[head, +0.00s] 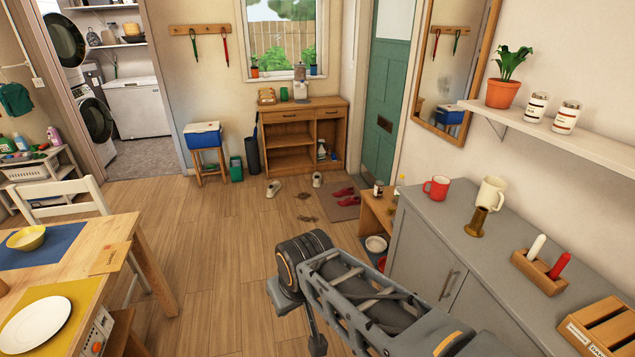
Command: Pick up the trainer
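A pale trainer (273,188) lies on the wood floor in front of the wooden cabinet, in the middle distance. A second pale shoe (317,180) stands to its right, close to the doormat. Both look small from here, and their details are hard to make out. My arm reaches in from the lower right, well short of the shoes. Its fingers cannot be made out, so I cannot see whether my gripper is open or holds anything.
Red shoes (345,194) lie on the doormat (338,213) by the green door (387,100). Dark smudges (307,218) mark the floor. A dining table (85,265) and white chair (62,190) stand left; a grey counter (445,250) stands right. The floor between is clear.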

